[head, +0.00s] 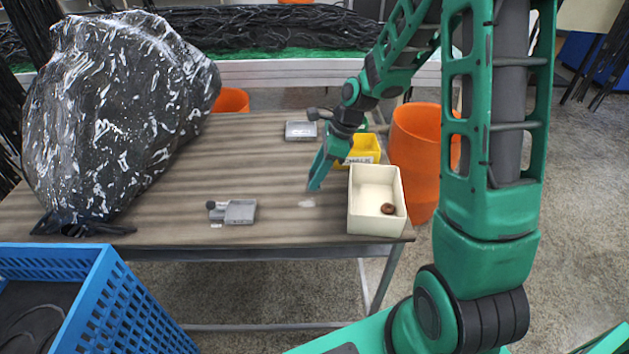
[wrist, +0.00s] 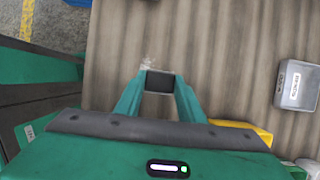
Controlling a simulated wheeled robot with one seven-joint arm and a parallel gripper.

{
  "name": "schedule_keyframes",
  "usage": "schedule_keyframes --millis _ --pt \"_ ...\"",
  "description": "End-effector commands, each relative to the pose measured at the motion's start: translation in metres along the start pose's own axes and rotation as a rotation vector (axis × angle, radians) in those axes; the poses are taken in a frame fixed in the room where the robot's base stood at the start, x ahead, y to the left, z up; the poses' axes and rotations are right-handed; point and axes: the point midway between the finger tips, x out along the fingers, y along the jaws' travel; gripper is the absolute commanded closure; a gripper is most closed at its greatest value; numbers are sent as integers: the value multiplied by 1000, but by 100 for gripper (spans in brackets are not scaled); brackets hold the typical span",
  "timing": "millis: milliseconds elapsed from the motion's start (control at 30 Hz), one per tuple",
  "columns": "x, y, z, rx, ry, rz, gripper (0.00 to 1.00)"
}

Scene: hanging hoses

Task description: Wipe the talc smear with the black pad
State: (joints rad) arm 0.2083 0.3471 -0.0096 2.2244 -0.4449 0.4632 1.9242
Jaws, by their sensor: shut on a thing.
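My gripper (head: 314,186) reaches down over the wooden table (head: 275,178). In the wrist view my gripper (wrist: 160,84) is shut on the dark black pad (wrist: 160,82), held between the two green fingertips. The pad is hard to make out in the head view. The talc smear (head: 307,203) is a faint pale patch on the table, just in front of the fingertips. It also shows as whitish specks (wrist: 148,65) just beyond the pad in the wrist view. Whether the pad touches the table I cannot tell.
A cream box (head: 363,222) holding a brown ring stands right of the smear, with a yellow bin (head: 363,150) behind it. A large black wrapped bundle (head: 110,115) fills the table's left. An orange bucket (head: 411,150) stands right.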

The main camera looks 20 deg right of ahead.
Motion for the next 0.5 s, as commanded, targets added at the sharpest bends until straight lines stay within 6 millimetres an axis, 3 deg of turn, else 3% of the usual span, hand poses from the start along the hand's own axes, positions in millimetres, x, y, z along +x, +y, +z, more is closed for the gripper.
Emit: schedule_keyframes --millis 300,500 --pt "-28 -2 8 4 0 -4 89" --pt "-34 -1 10 5 0 -2 89"
